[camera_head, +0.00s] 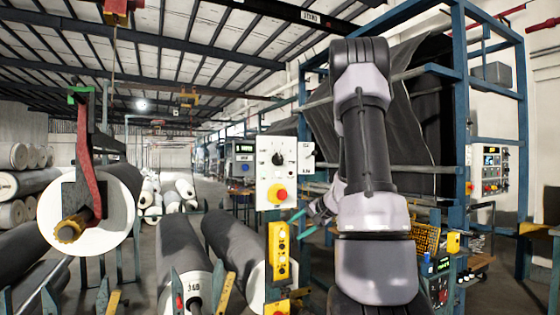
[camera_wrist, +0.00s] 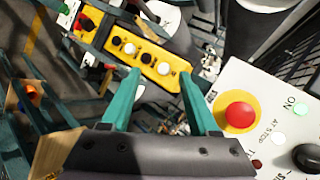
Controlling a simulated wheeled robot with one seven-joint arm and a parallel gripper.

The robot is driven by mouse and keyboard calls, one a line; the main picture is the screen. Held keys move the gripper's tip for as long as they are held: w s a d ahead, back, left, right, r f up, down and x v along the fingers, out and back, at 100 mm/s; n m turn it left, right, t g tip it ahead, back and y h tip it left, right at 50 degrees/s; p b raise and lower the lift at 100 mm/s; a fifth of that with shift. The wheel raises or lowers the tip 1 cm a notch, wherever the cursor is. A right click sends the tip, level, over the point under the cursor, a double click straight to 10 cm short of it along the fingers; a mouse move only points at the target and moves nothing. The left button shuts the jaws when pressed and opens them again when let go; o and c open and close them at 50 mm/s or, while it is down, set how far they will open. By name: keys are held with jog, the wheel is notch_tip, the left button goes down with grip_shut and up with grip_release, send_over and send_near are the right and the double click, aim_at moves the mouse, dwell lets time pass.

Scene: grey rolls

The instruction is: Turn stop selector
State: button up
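A white control panel (camera_head: 261,173) stands left of my arm in the head view. It carries a black selector knob (camera_head: 278,158) above a red stop button (camera_head: 279,195) on a yellow surround. In the wrist view the panel (camera_wrist: 222,92) is tilted at the right, with the red button (camera_wrist: 240,115) nearer my fingers and the black knob (camera_wrist: 308,157) partly cut off by the right edge. My gripper (camera_head: 301,222) is just right of and below the panel. In the wrist view its teal fingers (camera_wrist: 159,74) are apart with nothing between them, left of the panel.
A yellow push-button box (camera_head: 281,250) hangs below the panel; it shows beyond my fingertips in the wrist view (camera_wrist: 132,46). Large grey rolls (camera_head: 182,252) lie at the left. A blue frame (camera_head: 457,100) stands behind my arm. Another control box (camera_head: 490,170) is at the right.

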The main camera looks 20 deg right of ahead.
jog(key=o, duration=0.4)
jog(key=shift+t, duration=0.9)
jog(key=r, duration=0.2)
jog(key=d+r, duration=0.1)
jog(key=r, duration=0.2)
jog(key=w+r, duration=0.1)
jog(key=r, duration=0.1)
jog(key=shift+d+r, duration=0.35)
jog(key=shift+r, duration=0.05)
jog(key=shift+c, duration=0.2)
jog(key=n+t+y, duration=0.1)
jog(key=t+y, duration=0.1)
jog(key=t, duration=0.1)
send_near(283, 158)
jog(key=s+a, duration=0.1)
jog(key=s, duration=0.2)
jog(key=shift+t, duration=0.3)
jog(key=x, duration=1)
jog(key=shift+a+f, duration=0.2)
jog(key=shift+f, duration=0.05)
jog(key=c, duration=1.3)
